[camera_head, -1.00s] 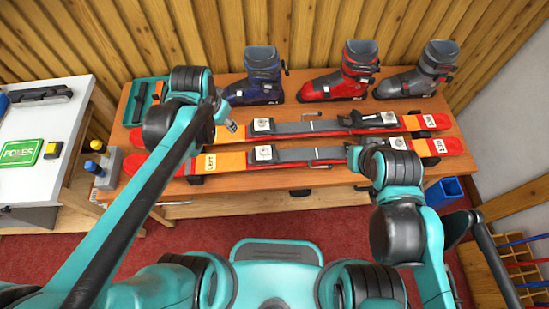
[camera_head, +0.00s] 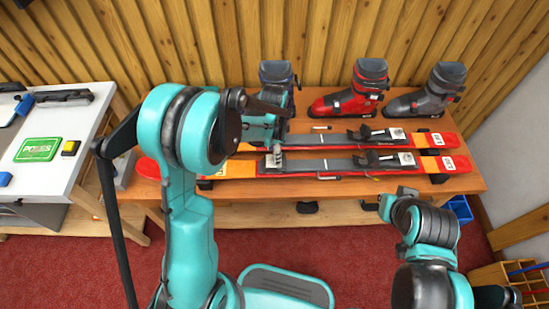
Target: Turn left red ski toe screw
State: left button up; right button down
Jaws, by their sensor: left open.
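Two red and orange skis lie side by side along the bench, a near ski (camera_head: 430,163) and a far ski (camera_head: 425,139). The near ski's toe piece, a pale plate (camera_head: 273,162), is partly covered by my left gripper (camera_head: 275,152). My left gripper is open and points down at that plate. I cannot tell whether it touches, and the toe screw itself is hidden.
A red boot (camera_head: 352,95) and a grey boot (camera_head: 430,92) stand behind the skis; a dark blue boot (camera_head: 277,72) is partly hidden by my left arm. A white side table (camera_head: 85,115) stands at left.

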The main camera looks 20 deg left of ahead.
pick_arm(q)
jog(key=shift+f, duration=1.1)
grip_shut()
jog(key=shift+n+b, duration=0.3)
jog(key=n, duration=0.5)
jog(key=shift+b, duration=0.3)
jog(key=n, duration=0.6)
jog(key=shift+n, duration=0.3)
